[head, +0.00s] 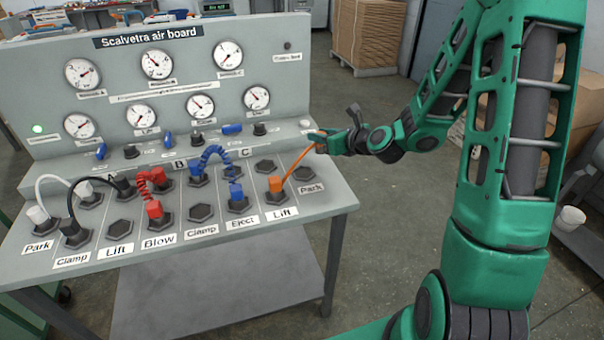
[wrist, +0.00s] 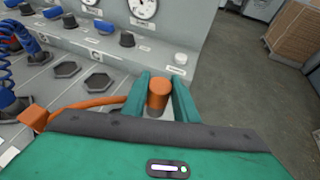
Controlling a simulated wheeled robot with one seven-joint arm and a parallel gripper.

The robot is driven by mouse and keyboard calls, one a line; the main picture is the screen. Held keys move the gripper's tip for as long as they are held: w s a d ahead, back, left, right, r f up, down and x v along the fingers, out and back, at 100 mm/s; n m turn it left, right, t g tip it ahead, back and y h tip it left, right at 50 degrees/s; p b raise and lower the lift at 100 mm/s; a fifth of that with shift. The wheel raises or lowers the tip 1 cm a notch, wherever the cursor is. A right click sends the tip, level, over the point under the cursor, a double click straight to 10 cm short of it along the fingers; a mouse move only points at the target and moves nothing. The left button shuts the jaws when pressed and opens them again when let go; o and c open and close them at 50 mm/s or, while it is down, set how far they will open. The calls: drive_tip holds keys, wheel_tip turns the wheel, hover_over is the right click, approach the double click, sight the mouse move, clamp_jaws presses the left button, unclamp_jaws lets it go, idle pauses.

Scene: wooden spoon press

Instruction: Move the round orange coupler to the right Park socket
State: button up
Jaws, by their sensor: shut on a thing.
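My gripper (head: 318,140) is shut on the round orange coupler, which shows upright between the two green fingers (wrist: 160,88) in the wrist view (wrist: 157,95). It is held above the right end of the board's deck. An orange hose (head: 298,163) runs from it down to a square orange coupler (head: 275,188) seated in the Lift socket at right. The right Park socket (head: 305,174) is an empty dark hexagon at the deck's right end, below and slightly left of my gripper. I cannot make it out in the wrist view.
A coiled blue hose (head: 212,153) and its couplers stand left of the orange hose. An empty hexagonal socket (head: 265,167) lies behind the Lift socket. A black knob (wrist: 127,39) and a white button (wrist: 181,59) stand on the sloped panel. Floor is open to the right.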

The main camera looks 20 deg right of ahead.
drive_tip(key=shift+a, duration=0.1)
drive_tip(key=shift+a+r, duration=0.15)
drive_tip(key=shift+a, duration=0.2)
drive_tip(key=s+a+r+n+g+y, duration=0.2)
drive_tip(key=s+a+r+n+y, duration=0.1)
drive_tip(key=a, duration=0.5)
drive_tip(key=s+a+r+n+g+y, duration=0.1)
drive_tip(key=s+a+r+n+y, duration=0.2)
drive_tip(key=a, duration=0.5)
drive_tip(key=shift+h, duration=0.3)
drive_tip(key=shift+w+d+f, duration=0.6)
drive_tip(key=shift+d+f, duration=1.15)
drive_tip(key=shift+f, duration=0.15)
drive_tip(key=shift+w+d+f, duration=0.6)
drive_tip(key=shift+d+f, duration=1.15)
drive_tip(key=shift+f, duration=0.2)
drive_tip(key=shift+w+d+f, duration=0.6)
drive_tip(key=shift+d+f, duration=1.15)
drive_tip(key=shift+f, duration=0.15)
drive_tip(key=shift+f, duration=0.1)
drive_tip(key=o, duration=1.1)
